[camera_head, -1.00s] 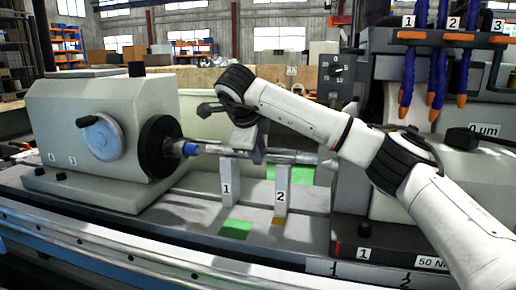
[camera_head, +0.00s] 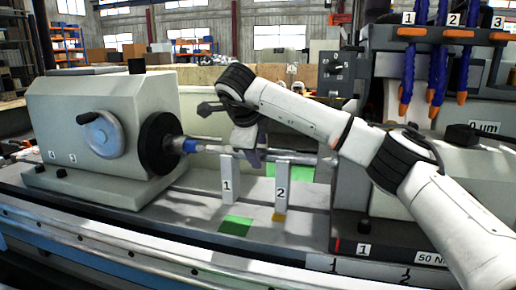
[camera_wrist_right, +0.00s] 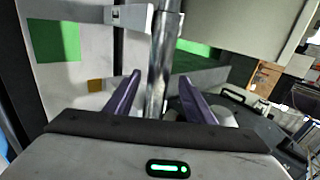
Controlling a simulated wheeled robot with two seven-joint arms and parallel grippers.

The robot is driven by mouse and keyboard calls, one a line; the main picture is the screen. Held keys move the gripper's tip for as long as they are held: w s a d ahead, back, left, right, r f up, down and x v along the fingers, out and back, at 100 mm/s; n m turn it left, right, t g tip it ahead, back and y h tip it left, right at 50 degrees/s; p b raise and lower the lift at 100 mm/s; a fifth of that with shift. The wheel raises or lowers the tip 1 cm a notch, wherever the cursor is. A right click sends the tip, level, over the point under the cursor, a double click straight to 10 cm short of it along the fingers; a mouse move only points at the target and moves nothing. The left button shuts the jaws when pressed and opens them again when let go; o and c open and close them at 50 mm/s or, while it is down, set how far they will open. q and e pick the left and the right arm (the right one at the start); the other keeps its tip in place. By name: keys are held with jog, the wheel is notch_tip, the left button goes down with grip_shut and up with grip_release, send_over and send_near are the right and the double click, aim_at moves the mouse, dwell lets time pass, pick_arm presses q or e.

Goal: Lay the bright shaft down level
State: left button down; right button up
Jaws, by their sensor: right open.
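The bright shaft (camera_head: 208,147) lies about level across the two upright supports, number 1 (camera_head: 228,182) and number 2 (camera_head: 281,190). Its left part lies near the blue-ringed tip (camera_head: 187,146) of the left headstock. My right gripper (camera_head: 256,156) is over the shaft between the supports. In the right wrist view the shaft (camera_wrist_right: 160,50) runs between the two purple fingers of the open gripper (camera_wrist_right: 160,76), with a gap on each side. My arm and gripper hide part of the shaft. My left gripper is not in view.
The grey headstock (camera_head: 90,115) with a handwheel stands at left. A machine block with blue hoses (camera_head: 438,60) stands at right behind my arm. Green patches (camera_head: 236,226) mark the bed. The bed in front of the supports is clear.

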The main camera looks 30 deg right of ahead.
jog(key=v, duration=1)
jog(key=shift+r+b, duration=0.3)
jog(key=shift+b, duration=0.15)
jog(key=shift+s+f, duration=0.1)
